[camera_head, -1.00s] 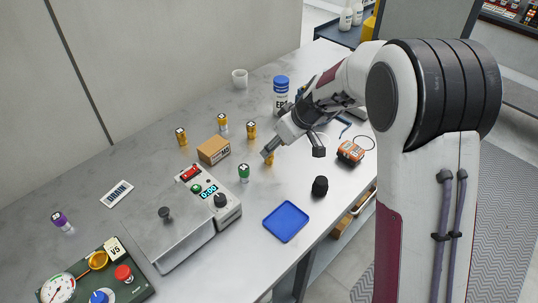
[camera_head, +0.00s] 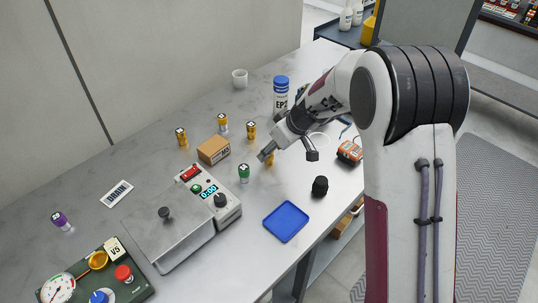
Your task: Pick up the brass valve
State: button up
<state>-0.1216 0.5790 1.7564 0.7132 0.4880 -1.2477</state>
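Several small brass-yellow valves stand on the grey bench: one at the left (camera_head: 181,137), one at the back (camera_head: 223,125), one near the middle (camera_head: 251,131) and one beside my gripper (camera_head: 270,159). I cannot tell which of them is the brass valve meant. My gripper (camera_head: 288,154) is open, its two dark fingertips wide apart. The left fingertip partly covers the nearest yellow valve. I cannot tell whether they touch. Nothing shows between the fingers.
A green valve (camera_head: 244,173) stands left of my gripper, near a cardboard box (camera_head: 213,150) and a metal device (camera_head: 178,226). A blue tray (camera_head: 286,221) and black knob (camera_head: 320,186) lie nearer. A blue-capped canister (camera_head: 281,96) and orange device (camera_head: 350,152) flank the arm.

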jog(key=shift+x, duration=1.7)
jog(key=shift+w+d+r, duration=0.1)
grip_shut()
